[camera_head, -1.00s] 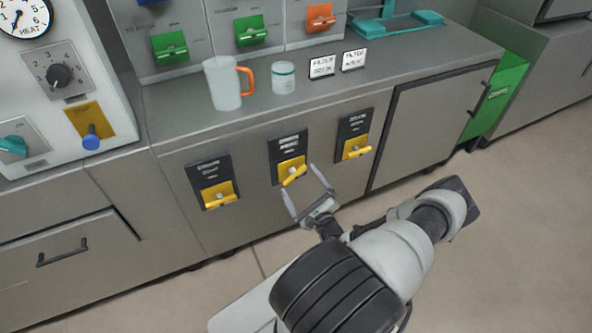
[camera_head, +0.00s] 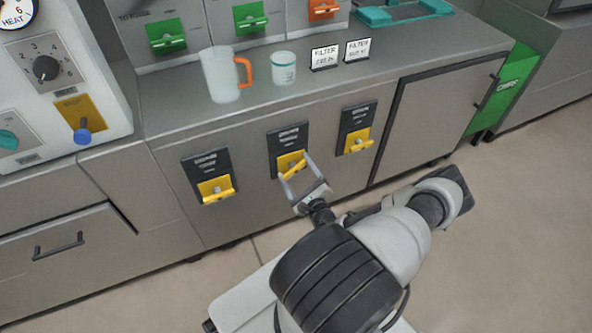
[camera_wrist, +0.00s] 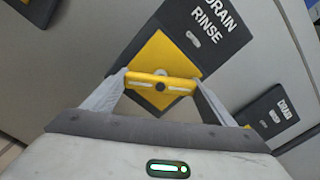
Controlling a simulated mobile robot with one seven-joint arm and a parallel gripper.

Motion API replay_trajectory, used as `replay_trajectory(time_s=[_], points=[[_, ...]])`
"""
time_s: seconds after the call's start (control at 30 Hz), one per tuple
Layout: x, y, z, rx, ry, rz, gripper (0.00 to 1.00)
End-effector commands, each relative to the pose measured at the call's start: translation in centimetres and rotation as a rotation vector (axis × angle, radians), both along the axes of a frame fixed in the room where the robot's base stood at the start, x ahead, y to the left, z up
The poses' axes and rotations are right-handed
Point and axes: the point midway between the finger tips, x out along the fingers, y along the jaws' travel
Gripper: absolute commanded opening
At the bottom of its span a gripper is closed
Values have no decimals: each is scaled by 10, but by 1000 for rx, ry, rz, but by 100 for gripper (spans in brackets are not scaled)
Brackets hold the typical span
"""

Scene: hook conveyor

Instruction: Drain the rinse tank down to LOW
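The middle dark panel (camera_head: 288,139) on the cabinet front bears a yellow valve with a bar handle (camera_head: 294,169). In the wrist view its label (camera_wrist: 216,28) reads DRAIN RINSE, and the yellow handle (camera_wrist: 160,80) lies crosswise over a yellow plate. My gripper (camera_head: 296,167) is open at this valve. In the wrist view my fingertips (camera_wrist: 161,77) stand at the two ends of the handle, with the bar between them; I cannot tell if they touch it. I cannot make out a rinse tank or its level mark.
Similar yellow valves sit to the left (camera_head: 215,189) and right (camera_head: 356,141). Above, the counter holds a jug (camera_head: 221,76) with an orange handle, a small jar (camera_head: 284,69) and two filter signs (camera_head: 325,57). The floor on the right is clear.

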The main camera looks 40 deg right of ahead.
Motion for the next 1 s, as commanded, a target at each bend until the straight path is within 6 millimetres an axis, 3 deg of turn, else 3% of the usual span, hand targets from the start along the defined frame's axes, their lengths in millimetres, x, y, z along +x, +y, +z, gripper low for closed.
replay_trajectory(time_s=[0.1,0.43,1.0], points=[[0,0,0,0,1,1,56],[0,1,0,63,-13,1,56],[0,2,-1,432,-103,0,56]])
